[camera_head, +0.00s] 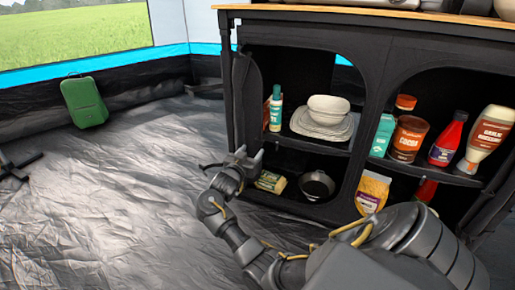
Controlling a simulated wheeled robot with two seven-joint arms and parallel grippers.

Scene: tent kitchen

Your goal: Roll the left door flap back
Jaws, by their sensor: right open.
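The black camp cabinet (368,60) stands at the right with two arched openings. A dark fabric strip, seemingly the left door flap (247,108), hangs along the left edge of the left opening. Most of that opening is uncovered. My right gripper (246,161) is open in front of the cabinet's lower left corner, near the strip's lower end. I cannot tell whether it touches the fabric. My right arm reaches in from the lower right. My left gripper is not in view.
The left opening holds a bottle (276,108), stacked bowls and plates (325,122), a packet (270,182) and a dark pan (316,184). The right one holds a cocoa tin (407,138) and bottles. A green case (84,101) stands left. The grey floor (110,200) is mostly clear.

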